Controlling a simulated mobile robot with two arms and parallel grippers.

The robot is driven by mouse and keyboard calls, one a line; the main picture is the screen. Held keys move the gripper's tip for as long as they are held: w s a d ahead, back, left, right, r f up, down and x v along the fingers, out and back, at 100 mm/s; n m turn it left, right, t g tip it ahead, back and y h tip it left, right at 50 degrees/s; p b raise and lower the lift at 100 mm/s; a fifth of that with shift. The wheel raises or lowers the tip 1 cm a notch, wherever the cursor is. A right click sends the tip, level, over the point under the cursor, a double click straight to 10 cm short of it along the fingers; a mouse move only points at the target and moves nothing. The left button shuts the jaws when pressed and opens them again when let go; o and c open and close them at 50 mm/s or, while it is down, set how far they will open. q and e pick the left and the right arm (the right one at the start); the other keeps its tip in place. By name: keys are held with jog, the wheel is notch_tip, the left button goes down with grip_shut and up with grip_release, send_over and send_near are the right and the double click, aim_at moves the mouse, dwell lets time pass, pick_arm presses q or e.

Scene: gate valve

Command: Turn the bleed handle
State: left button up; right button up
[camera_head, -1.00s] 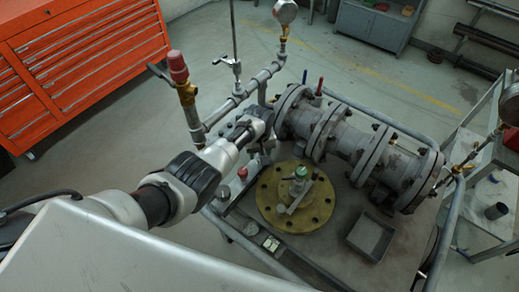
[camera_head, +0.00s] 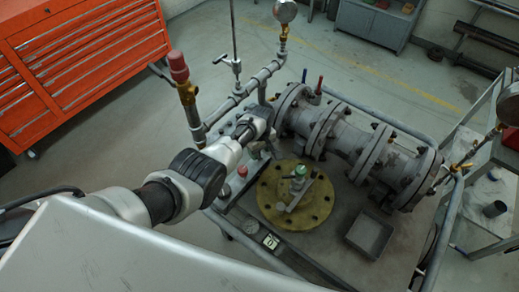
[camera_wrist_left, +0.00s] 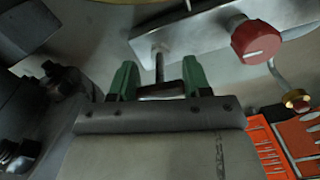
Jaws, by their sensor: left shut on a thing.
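My left gripper (camera_wrist_left: 158,80) shows its two green fingertips in the left wrist view, shut on a small grey metal handle (camera_wrist_left: 160,91). I take this for the bleed handle; a thin stem (camera_wrist_left: 159,62) runs from it towards a grey metal plate (camera_wrist_left: 205,33). In the head view my left gripper (camera_head: 262,122) reaches in beside the flanged grey pipe assembly (camera_head: 345,135). There the fingertips and the handle are hidden or too small to make out. My right gripper is in neither view.
A red knob (camera_wrist_left: 255,40) sits close to the gripper on the plate. A brass flange (camera_head: 310,212) and a small tray (camera_head: 370,237) lie on the cart. An orange tool cabinet (camera_head: 75,70) stands behind.

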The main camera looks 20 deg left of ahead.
pick_arm(q)
jog(key=o, duration=0.9)
jog(key=shift+r, duration=0.1)
jog(key=shift+r, duration=0.3)
notch_tip(320, 180, up, 9)
jog(key=shift+f+p, duration=0.1)
jog(key=shift+p, duration=0.85)
jog(key=shift+r, duration=0.6)
jog(key=shift+f, duration=0.1)
